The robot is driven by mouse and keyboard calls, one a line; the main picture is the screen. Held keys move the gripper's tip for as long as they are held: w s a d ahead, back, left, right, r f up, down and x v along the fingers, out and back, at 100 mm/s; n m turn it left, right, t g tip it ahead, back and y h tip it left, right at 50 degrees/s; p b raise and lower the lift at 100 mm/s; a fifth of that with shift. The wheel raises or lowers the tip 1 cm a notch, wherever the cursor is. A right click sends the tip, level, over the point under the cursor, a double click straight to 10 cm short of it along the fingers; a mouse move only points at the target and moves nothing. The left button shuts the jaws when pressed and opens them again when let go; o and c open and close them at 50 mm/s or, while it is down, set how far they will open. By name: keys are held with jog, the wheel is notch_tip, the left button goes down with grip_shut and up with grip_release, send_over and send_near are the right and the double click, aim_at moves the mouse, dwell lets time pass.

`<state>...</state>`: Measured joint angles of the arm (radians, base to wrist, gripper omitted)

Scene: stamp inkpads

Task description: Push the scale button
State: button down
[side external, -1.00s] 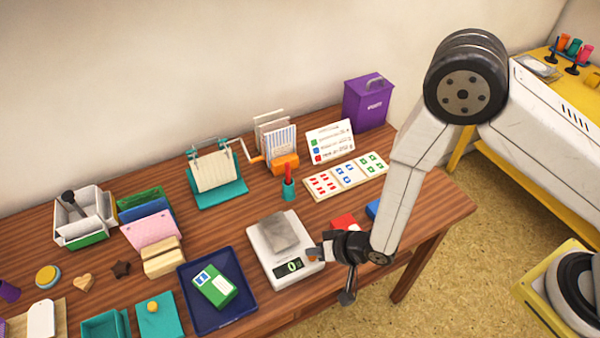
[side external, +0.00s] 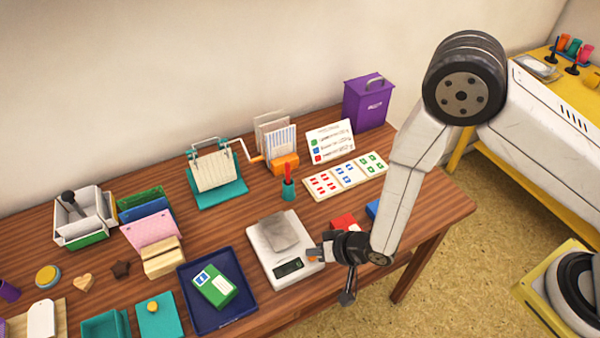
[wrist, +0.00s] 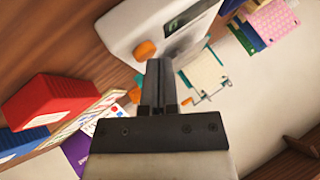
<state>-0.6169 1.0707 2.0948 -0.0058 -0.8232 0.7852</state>
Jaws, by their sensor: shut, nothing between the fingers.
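The white scale (side external: 259,252) stands near the table's front edge, with a grey flat block (side external: 280,232) on its top. Its display (side external: 288,268) is dark, with no clear digit. The orange scale button (wrist: 145,49) is at the scale's corner by the display; it also shows in the side view (side external: 312,254). My gripper (wrist: 156,63) is shut and empty, its tips right at the button. In the side view my gripper (side external: 324,251) is at the scale's right side. I cannot tell whether the tips touch the button.
A navy tray (side external: 239,309) holding a green box (side external: 214,286) is left of the scale. A red inkpad (side external: 344,222) and a blue one (side external: 373,209) sit close behind my wrist; the wrist view shows the red one (wrist: 45,100) too.

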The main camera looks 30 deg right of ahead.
jog(key=shift+r, duration=0.25)
jog(key=shift+r, duration=0.1)
jog(key=shift+r, duration=2.9)
jog(key=shift+d, duration=0.1)
